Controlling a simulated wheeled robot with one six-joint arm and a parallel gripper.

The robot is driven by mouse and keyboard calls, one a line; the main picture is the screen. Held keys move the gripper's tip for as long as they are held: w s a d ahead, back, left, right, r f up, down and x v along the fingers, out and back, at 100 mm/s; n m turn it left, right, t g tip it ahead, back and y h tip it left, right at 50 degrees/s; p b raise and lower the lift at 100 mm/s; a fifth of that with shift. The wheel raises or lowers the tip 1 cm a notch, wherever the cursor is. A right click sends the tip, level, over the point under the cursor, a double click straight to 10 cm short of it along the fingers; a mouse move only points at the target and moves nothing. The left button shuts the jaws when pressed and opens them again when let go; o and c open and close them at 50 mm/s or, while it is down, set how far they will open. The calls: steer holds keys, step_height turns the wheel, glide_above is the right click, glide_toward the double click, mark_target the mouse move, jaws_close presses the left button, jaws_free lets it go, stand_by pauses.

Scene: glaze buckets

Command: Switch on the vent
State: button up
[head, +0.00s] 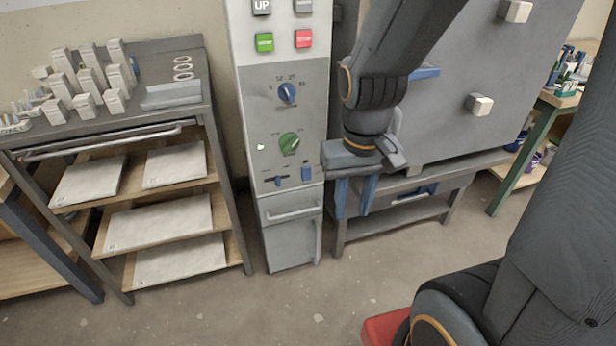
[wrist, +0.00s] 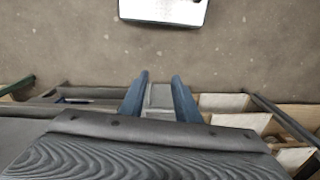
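The grey control panel (head: 284,110) stands upright in the middle of the head view. It carries a green button (head: 265,42), a red button (head: 304,38), a blue knob (head: 288,93), a green knob (head: 289,142), a small slider (head: 277,180) and a blue switch (head: 307,173). My gripper (head: 354,197) points down just right of the panel's lower part, apart from the blue switch. Its blue fingers are spread with nothing between them; in the wrist view the gripper (wrist: 160,88) is also open.
A large grey cabinet (head: 445,110) on a metal stand (head: 410,210) is behind and right of my arm. A rack (head: 225,200) with white slabs and several small pale blocks stands left of the panel. The floor (head: 270,300) in front is mostly clear.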

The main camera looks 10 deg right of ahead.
steer(key=w, duration=0.1)
steer(key=w+f+m, duration=0.1)
steer(key=w+f+m+t, duration=0.1)
steer(key=shift+w+d+f+b, duration=0.2)
steer(key=shift+w+d+b, duration=0.1)
steer(key=shift+w, duration=0.05)
jaws_close()
steer(key=w+f+m+t+b, duration=0.1)
steer(key=w+f+m+t, duration=0.1)
steer(key=w+f+m, duration=0.2)
steer(key=w+f+m+t+b, duration=0.1)
steer(key=w+f+m, duration=0.3)
steer(key=w, duration=0.6)
steer(key=w+f+m+t+b, duration=0.1)
steer(key=w+f+m+t, duration=0.2)
steer(key=w+m, duration=0.3)
steer(key=shift+w+d+f+m+t+y, duration=0.2)
steer(key=shift+w+f+m+t+y, duration=0.1)
steer(key=shift+w+f, duration=0.15)
